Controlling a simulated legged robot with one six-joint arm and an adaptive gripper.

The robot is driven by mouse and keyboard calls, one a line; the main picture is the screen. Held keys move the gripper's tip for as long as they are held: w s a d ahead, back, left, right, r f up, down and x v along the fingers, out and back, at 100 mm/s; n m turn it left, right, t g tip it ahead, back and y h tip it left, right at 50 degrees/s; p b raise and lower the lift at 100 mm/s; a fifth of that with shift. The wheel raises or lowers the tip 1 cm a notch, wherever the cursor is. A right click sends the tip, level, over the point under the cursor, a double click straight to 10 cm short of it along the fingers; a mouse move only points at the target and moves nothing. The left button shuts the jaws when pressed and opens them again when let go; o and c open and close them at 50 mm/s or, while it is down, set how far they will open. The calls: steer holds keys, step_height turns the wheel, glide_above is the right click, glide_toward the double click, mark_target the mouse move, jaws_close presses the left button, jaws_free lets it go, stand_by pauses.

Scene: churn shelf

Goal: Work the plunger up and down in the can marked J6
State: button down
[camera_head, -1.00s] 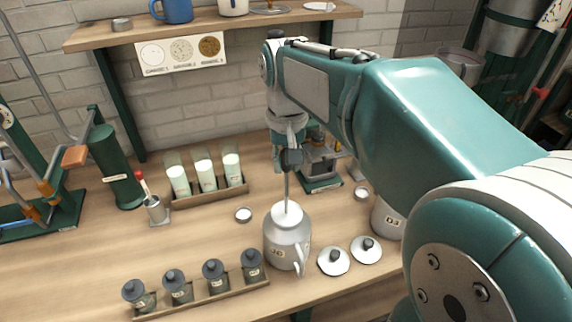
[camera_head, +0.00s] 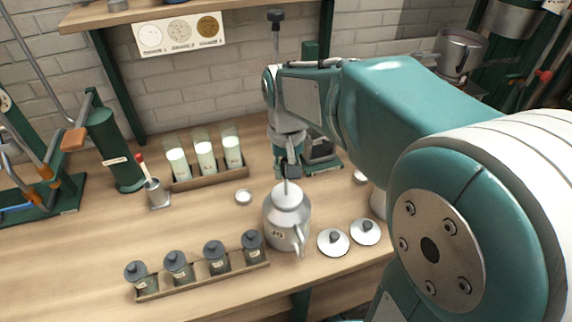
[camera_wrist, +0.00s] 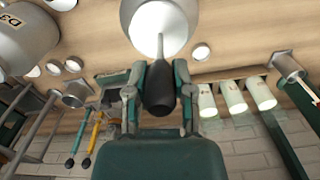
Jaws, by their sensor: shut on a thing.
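The metal can with the J6 label (camera_head: 280,232) stands upright on the bench, its handle toward the front right. A thin plunger rod (camera_head: 286,186) enters its top; only a short length shows above the can. My gripper (camera_head: 287,168) is just above the can's mouth. In the wrist view my gripper (camera_wrist: 160,90) is shut on the plunger's dark grip (camera_wrist: 159,95), with the rod (camera_wrist: 160,46) running toward the can (camera_wrist: 178,22). The rod's lower end is hidden inside the can.
Two lids (camera_head: 333,242) lie right of the can. A rack of dark-capped jars (camera_head: 205,275) is front left and a rack of white-filled glasses (camera_head: 208,178) back left. A small round dish (camera_head: 243,197) lies near the can. The D3 can (camera_wrist: 22,40) stands alongside.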

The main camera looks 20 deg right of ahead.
steer(key=shift+r, duration=0.15)
steer(key=shift+r, duration=3.4)
steer(key=shift+f, duration=3.5)
steer(key=shift+r, duration=3.5)
steer(key=shift+f, duration=3.5)
